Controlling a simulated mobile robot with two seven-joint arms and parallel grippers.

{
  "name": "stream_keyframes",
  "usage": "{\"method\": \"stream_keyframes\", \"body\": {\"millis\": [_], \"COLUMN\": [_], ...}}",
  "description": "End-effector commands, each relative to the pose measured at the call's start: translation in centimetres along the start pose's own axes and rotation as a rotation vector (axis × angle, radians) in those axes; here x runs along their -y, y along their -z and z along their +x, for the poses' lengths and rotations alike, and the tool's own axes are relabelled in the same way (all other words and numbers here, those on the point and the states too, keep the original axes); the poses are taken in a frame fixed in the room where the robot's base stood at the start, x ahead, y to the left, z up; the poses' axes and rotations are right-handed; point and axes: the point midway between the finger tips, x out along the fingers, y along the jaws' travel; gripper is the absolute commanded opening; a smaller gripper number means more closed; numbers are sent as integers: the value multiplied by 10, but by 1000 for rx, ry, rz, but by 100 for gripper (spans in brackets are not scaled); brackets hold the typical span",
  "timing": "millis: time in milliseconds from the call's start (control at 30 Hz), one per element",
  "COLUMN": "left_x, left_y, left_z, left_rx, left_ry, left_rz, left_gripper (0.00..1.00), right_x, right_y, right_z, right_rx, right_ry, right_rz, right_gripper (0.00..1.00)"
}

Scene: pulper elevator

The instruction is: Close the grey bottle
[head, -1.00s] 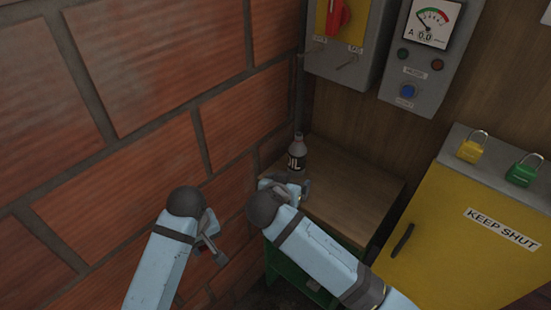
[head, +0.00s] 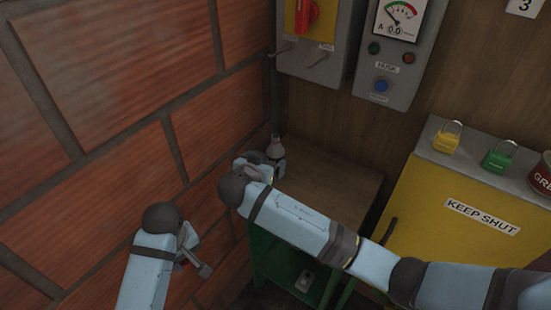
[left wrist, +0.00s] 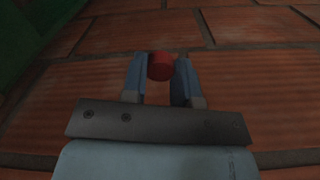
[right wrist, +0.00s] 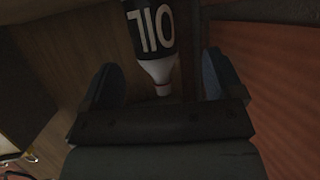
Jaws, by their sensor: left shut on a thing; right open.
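The grey bottle (head: 275,149) stands on the wooden top by the corner of the brick wall. In the right wrist view the bottle (right wrist: 154,40) shows a black label reading OIL and a pale tapered neck with no cap on it. My right gripper (head: 262,168) is open, with its fingers (right wrist: 160,82) on either side of the neck; contact cannot be told. My left gripper (head: 199,254) is away from the bottle, low by the brick wall. In the left wrist view the left gripper (left wrist: 160,75) is shut on a red cap (left wrist: 161,66).
The wooden top (head: 335,190) is clear right of the bottle, on a green stand (head: 275,262). A yellow cabinet (head: 440,240) at right carries a yellow padlock (head: 446,142), a green padlock (head: 497,160) and a red tin (head: 541,175). Switch boxes (head: 385,60) hang above.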

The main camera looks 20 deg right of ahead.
Motion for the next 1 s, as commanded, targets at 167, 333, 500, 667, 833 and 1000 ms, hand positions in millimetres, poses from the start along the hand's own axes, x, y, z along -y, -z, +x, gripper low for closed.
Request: {"method": "stream_keyframes", "body": {"millis": [167, 333, 500, 667, 833, 1000], "left_x": [0, 0, 0, 0, 0, 0], "left_y": [0, 0, 0, 0, 0, 0], "left_z": [-3, -2, -3, -12, -15, -15], "left_rx": [0, 0, 0, 0, 0, 0], "left_ry": [0, 0, 0, 0, 0, 0], "left_rz": [0, 0, 0, 0, 0, 0], "left_gripper": [6, 6, 6, 6, 6, 6], "right_x": [0, 0, -1, -6, -7, -7], "right_y": [0, -1, 0, 4, 2, 1], "right_z": [15, 16, 18, 38, 61, 68], "right_rx": [0, 1, 1, -2, -1, 1], "right_ry": [1, 1, 0, -3, 0, 1], "right_rz": [-1, 0, -1, -3, -3, 0], "right_gripper": [86, 86, 86, 86, 86, 86]}}
